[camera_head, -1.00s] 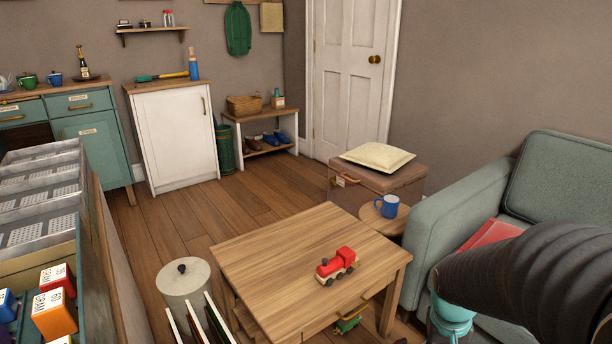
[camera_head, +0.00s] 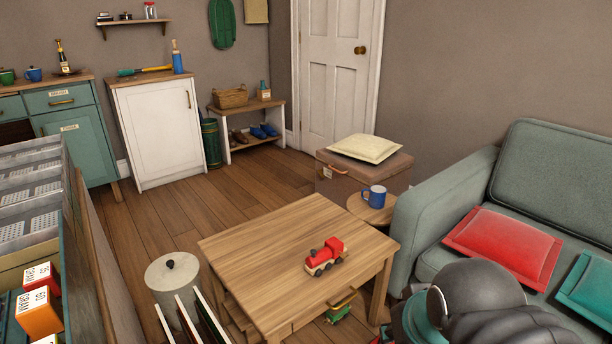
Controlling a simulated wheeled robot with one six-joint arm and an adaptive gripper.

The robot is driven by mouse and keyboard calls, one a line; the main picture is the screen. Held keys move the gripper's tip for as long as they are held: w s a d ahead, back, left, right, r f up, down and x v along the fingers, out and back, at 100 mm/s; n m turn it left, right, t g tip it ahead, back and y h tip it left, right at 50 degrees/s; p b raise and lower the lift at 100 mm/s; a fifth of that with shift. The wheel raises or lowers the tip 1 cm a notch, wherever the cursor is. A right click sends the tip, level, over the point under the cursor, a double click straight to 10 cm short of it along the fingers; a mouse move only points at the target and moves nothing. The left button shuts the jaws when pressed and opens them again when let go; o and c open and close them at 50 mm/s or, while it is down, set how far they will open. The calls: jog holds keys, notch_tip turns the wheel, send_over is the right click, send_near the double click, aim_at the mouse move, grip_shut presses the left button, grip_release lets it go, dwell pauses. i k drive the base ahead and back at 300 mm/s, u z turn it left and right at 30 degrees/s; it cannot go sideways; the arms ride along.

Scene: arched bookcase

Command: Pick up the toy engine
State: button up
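The red toy engine (camera_head: 326,256) with a cream base stands upright on the small wooden table (camera_head: 250,249), near its right side. Nothing touches it. My arm shows as dark grey links in the bottom right corner, in front of the sofa. My gripper's fingers cannot be made out there, so whether it is open or shut does not show. The arm is apart from the engine, to its right and nearer the camera.
A green toy (camera_head: 339,311) sits below the table's front. A round side table (camera_head: 373,208) bears a blue mug (camera_head: 374,197). The sofa (camera_head: 420,215) flanks the right. Open floor (camera_head: 190,225) lies behind the table.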

aim_at(324, 258)
jog(key=k, duration=0.5)
jog(key=z, duration=1.15)
jog(key=i, duration=0.85)
jog(key=u, duration=2.8)
